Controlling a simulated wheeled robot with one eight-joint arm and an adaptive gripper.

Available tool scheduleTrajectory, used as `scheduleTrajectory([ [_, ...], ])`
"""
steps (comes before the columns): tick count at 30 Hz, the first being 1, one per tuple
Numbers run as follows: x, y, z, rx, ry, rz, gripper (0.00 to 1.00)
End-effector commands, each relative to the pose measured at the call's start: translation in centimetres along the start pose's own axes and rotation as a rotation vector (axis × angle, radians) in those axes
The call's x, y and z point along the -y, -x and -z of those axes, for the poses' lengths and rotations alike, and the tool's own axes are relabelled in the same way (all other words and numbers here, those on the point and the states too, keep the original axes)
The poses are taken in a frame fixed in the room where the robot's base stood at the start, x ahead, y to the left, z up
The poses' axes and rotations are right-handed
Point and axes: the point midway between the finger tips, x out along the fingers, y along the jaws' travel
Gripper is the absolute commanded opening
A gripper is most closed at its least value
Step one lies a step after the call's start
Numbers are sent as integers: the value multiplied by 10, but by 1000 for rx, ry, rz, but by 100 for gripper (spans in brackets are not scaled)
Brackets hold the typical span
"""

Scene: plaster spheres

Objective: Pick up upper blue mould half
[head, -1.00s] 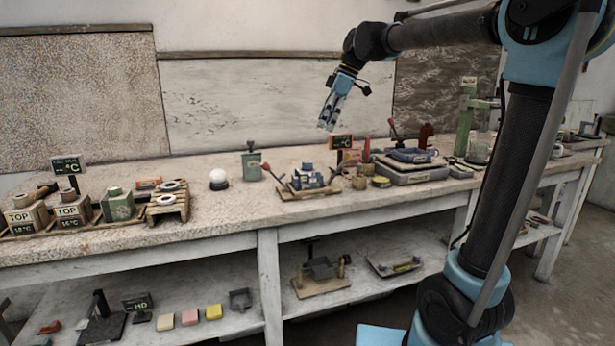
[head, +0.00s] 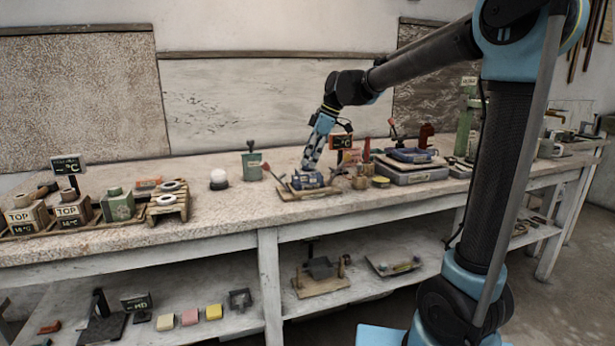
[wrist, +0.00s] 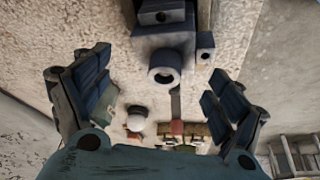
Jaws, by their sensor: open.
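The blue mould (head: 309,182) stands on a wooden board on the bench, right of centre in the head view. Its top is largely hidden there by my gripper (head: 309,163), which is directly over or at it. In the wrist view, the blue-grey mould (wrist: 163,42) shows at the top centre, with a pale round collar around a dark hole.
A red-knobbed lever (head: 268,168) rises close left of the mould.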

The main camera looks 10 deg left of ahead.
Motion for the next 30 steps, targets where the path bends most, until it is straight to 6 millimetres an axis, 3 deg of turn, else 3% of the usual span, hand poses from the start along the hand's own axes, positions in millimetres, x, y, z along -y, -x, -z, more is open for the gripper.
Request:
scheduleTrajectory([
  [5, 0, -17, 0, 0, 0, 0, 87],
  [13, 0, -19, 0, 0, -1, 0, 87],
  [19, 0, -19, 0, 0, 0, 0, 43],
  [21, 0, -19, 0, 0, 0, -1, 39],
  [30, 0, -20, -1, 1, 0, -1, 40],
])
